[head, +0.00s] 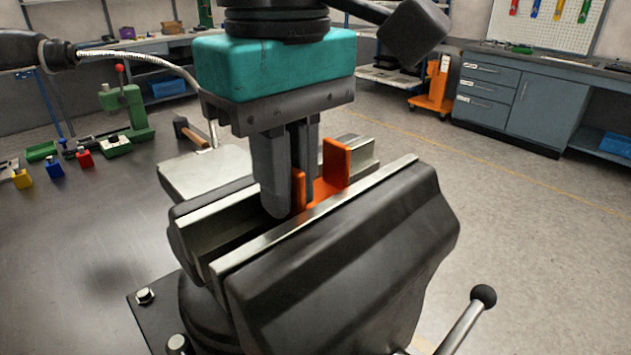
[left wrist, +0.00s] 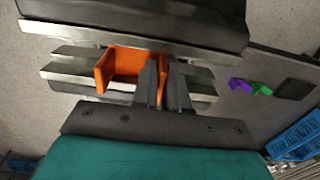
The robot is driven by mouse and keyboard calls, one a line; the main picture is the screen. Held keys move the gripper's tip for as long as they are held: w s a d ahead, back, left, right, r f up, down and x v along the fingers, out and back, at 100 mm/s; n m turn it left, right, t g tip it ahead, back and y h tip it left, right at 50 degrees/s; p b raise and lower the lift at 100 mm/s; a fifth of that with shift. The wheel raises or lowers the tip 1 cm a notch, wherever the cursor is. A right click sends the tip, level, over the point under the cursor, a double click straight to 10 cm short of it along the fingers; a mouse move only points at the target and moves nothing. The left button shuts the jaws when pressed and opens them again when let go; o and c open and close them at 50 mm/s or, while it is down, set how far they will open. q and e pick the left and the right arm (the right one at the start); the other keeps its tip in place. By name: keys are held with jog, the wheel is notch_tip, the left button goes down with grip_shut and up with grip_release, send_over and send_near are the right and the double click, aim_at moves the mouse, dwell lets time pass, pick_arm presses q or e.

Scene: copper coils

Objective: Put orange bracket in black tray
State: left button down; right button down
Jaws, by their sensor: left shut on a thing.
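The orange bracket (head: 337,163) is a U shape with upright walls and sits between the jaws of a grey bench vise (head: 350,255). In the left wrist view the bracket (left wrist: 124,62) lies between the vise's metal jaw strips. My left gripper (head: 285,200) points down into the vise and is shut on the bracket's near wall, one finger on each side of it. Its fingers (left wrist: 163,82) also show in the left wrist view. A dark flat square (left wrist: 296,89) at the right there may be the black tray; I cannot tell for sure. My right gripper is out of view.
A purple and a green piece (left wrist: 250,87) lie beside the dark square. A blue crate (left wrist: 297,137) is at the lower right there. In the head view, a green press (head: 125,110), a hammer (head: 190,132) and several small coloured blocks stand on the bench at left.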

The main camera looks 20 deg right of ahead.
pick_arm(q)
jog(key=shift+r, duration=0.1)
jog(key=shift+r+p, duration=2.3)
jog(key=shift+r, duration=0.15)
jog(key=shift+r+p, duration=1.5)
